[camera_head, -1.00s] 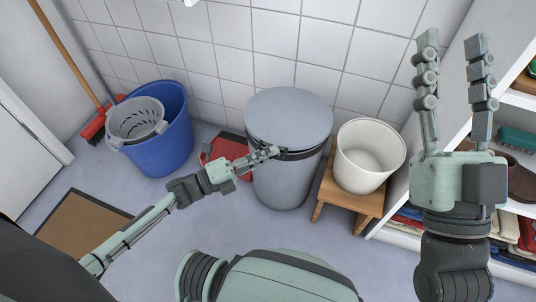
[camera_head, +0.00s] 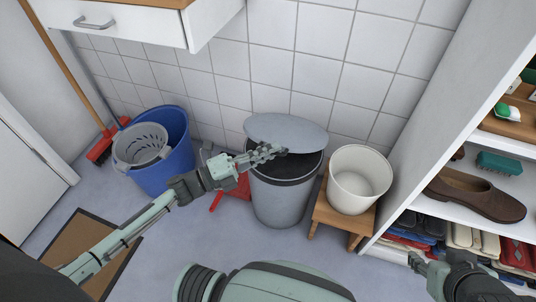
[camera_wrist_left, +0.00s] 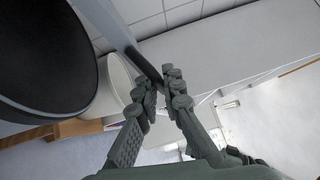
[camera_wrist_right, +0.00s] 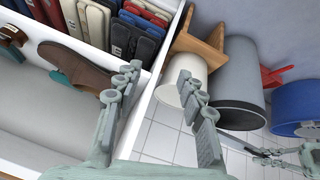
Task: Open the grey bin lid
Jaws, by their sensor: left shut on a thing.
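The grey bin (camera_head: 280,203) stands on the floor by the tiled wall. Its round grey lid (camera_head: 285,130) is tilted up, its back edge near the wall, and the dark inside shows below it. My left gripper (camera_head: 276,152) is at the lid's front edge. In the left wrist view its fingers (camera_wrist_left: 160,85) are shut on a dark handle bar (camera_wrist_left: 146,68) at the lid's edge, beside the dark bin opening (camera_wrist_left: 45,60). My right gripper (camera_head: 416,262) is low at the right by the shelf. In the right wrist view its fingers (camera_wrist_right: 155,82) are apart and empty.
A white bucket (camera_head: 360,180) on a wooden stool (camera_head: 327,215) stands right of the bin. A blue bucket (camera_head: 175,160) with a grey basket and a red dustpan (camera_head: 238,190) are left. A white shelf (camera_head: 440,130) holds shoes and folded cloths. A drawer (camera_head: 120,22) overhangs the upper left.

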